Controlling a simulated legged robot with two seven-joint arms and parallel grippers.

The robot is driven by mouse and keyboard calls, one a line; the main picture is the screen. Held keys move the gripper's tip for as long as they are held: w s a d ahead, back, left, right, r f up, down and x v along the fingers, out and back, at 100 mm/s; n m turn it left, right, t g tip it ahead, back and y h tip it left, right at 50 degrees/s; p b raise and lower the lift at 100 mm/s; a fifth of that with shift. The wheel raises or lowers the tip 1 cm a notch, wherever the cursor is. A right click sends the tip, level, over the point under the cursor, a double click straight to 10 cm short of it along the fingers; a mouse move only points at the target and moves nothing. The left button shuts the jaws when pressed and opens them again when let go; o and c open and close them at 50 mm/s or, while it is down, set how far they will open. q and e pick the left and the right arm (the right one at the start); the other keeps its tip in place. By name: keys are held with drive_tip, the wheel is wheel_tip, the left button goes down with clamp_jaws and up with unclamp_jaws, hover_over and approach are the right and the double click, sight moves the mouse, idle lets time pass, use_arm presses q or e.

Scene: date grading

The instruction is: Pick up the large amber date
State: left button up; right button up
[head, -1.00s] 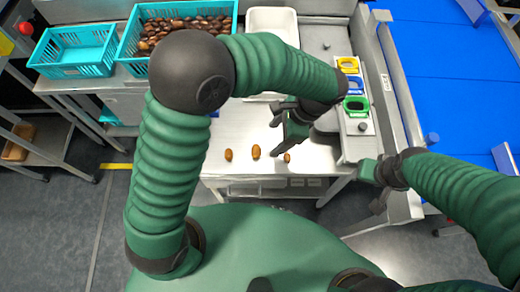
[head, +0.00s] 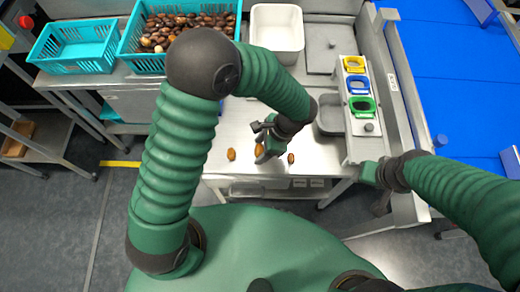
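Three dates lie in a row on the steel table. The middle one, the large amber date (head: 259,149), is partly hidden by my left gripper. A brown date (head: 231,154) lies to its left and a smaller darker date (head: 291,158) to its right. My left gripper (head: 260,143) is over the amber date, its fingers apart on either side of it; whether they touch it is not clear. My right gripper (head: 368,173) is at the right, beside the table edge, away from the dates; its fingers do not show clearly.
A teal crate (head: 128,50) of dates, an empty teal crate (head: 75,68) and a white bin (head: 277,48) stand at the back. A grey tray (head: 329,124) and yellow, blue and green rings (head: 361,104) are at right. A blue conveyor (head: 450,90) lies beyond.

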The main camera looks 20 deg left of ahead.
use_arm(q)
drive_tip(key=shift+a, duration=0.2)
drive_tip(key=c, duration=0.5)
drive_tip(key=shift+o, duration=0.2)
drive_tip(key=shift+d, duration=0.15)
